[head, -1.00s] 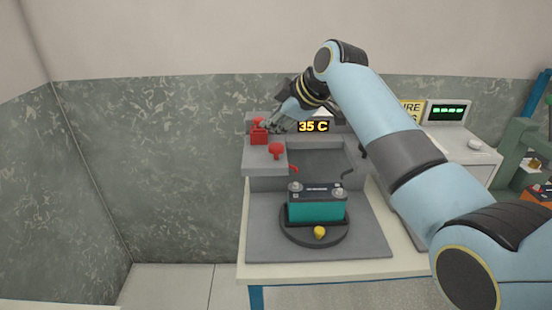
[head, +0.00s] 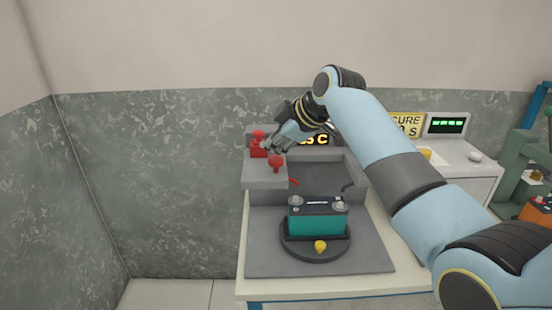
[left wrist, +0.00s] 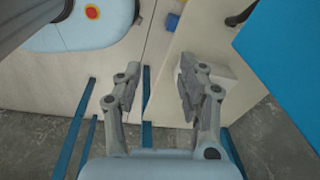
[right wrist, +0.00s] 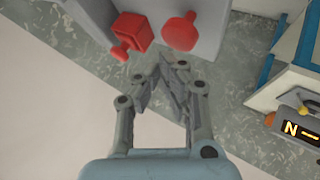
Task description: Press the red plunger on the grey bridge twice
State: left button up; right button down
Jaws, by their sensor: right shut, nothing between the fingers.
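The red plunger (head: 276,161) stands upright on the front left part of the grey bridge (head: 262,180). Its round red head (right wrist: 180,32) also shows in the right wrist view, just beyond the fingertips. My right gripper (head: 271,148) is shut and empty, just above and behind the plunger in the head view. A small gap seems to separate them; I cannot tell its exact size. In the right wrist view the right fingertips (right wrist: 171,60) are together. My left gripper (left wrist: 158,75) is open and empty in the left wrist view, out of the head view.
A red block with a knob (head: 258,148) sits beside the plunger, close to the right fingers. A teal battery (head: 317,222) stands on a dark round base in front. A display (head: 318,140) behind is partly covered by my right gripper.

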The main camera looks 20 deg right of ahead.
aim_at(274, 160)
jog(key=shift+f, duration=0.1)
dwell(0.6)
jog(key=shift+f, duration=0.35)
jog(key=shift+f+b, duration=0.65)
jog(key=shift+f, duration=0.45)
dwell(0.9)
dwell(0.4)
jog(key=shift+r+p, duration=1.4)
jog(key=shift+r, duration=0.1)
jog(key=shift+r, duration=0.1)
notch_tip(274, 160, up, 5)
jog(key=p, duration=0.4)
jog(key=shift+p, duration=0.4)
